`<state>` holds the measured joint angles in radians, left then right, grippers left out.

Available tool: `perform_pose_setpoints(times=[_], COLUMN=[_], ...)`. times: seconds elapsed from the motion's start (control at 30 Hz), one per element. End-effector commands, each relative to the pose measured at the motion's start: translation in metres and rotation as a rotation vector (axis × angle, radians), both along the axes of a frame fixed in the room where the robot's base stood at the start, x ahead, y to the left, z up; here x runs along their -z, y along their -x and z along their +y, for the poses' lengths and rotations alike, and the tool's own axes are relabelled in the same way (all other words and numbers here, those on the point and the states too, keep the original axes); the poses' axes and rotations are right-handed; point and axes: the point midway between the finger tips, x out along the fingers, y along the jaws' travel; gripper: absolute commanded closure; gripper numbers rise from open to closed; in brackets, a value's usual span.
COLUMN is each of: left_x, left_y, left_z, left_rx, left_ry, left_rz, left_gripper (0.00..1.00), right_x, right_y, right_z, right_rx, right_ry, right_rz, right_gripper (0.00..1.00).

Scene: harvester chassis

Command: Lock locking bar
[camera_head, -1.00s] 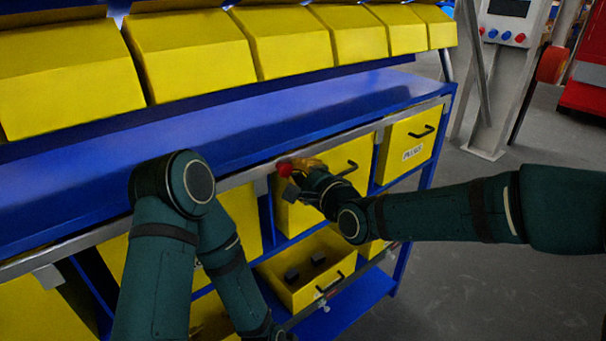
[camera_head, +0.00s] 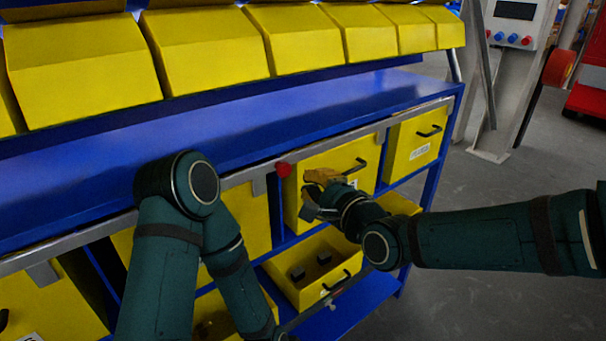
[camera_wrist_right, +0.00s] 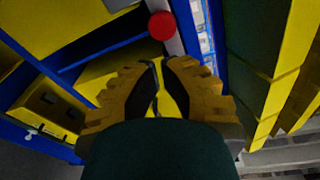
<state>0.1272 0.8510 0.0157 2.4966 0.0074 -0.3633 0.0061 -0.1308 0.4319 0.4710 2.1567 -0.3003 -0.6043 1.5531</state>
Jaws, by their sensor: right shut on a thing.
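The locking bar (camera_head: 325,148) is a long grey metal rail along the bench's front edge, above the yellow drawers. A red knob (camera_head: 283,169) sits on it near the middle. My right gripper (camera_head: 312,196) is in front of a closed drawer, below and right of the knob. In the right wrist view the right gripper's fingertips (camera_wrist_right: 158,72) are close together, and the red knob (camera_wrist_right: 162,25) lies beyond them, apart from them. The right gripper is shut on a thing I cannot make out. My left arm crosses the lower left; its gripper is out of view.
Yellow bins (camera_head: 205,52) line the back of the blue worktop (camera_head: 250,132). One lower drawer (camera_head: 315,287) stands pulled out with dark blocks in it. A control post (camera_head: 503,90) stands at the right.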

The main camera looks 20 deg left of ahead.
Motion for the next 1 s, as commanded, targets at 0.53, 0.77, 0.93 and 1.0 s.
perform_pose_setpoints(times=[0.53, 0.77, 0.93, 1.0], left_x=[0.000, 0.000, 0.000, 0.000], left_y=[0.000, 0.000, 0.000, 0.000], left_z=[0.000, 0.000, 0.000, 0.000], left_rx=[0.000, 0.000, 0.000, 0.000], left_ry=[0.000, 0.000, 0.000, 0.000], left_rz=[0.000, 0.000, 0.000, 0.000], left_gripper=[0.33, 0.33, 0.33, 0.33], right_x=[-0.005, -0.005, 0.011, 0.032], right_y=[0.039, 0.039, 0.034, 0.029], right_z=[-0.048, -0.048, -0.053, -0.060], right_rx=[0.003, 0.002, 0.014, 0.026], right_ry=[-0.001, 0.000, 0.039, 0.092], right_rz=[0.000, 0.001, 0.008, 0.014], right_gripper=[1.00, 1.00, 1.00, 1.00])
